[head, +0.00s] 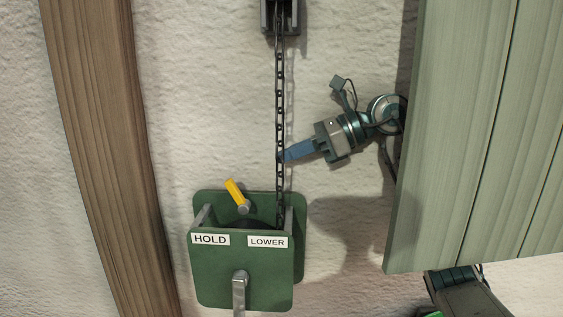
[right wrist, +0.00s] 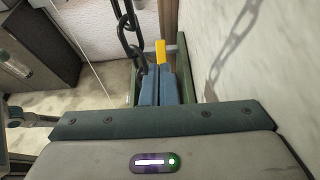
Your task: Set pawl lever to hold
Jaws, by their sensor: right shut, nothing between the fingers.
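The yellow pawl lever (head: 235,191) is on the green winch box (head: 258,275). It leans up and to the left from its pivot, toward the side with the HOLD label (head: 210,239); the LOWER label (head: 267,242) is on the right. My right gripper (head: 286,156) is shut and empty, above and to the right of the lever, its tips close to the chain. In the right wrist view the blue fingers (right wrist: 166,84) are together, with the yellow lever (right wrist: 160,52) beyond them. Whether the tips touch the chain I cannot tell. My left gripper is not in view.
A dark chain (head: 279,100) hangs from a bracket (head: 280,18) down into the box. A grey crank handle (head: 239,287) is on the box front. A wooden beam (head: 105,150) stands left; a pale green board (head: 490,130) covers part of my right arm.

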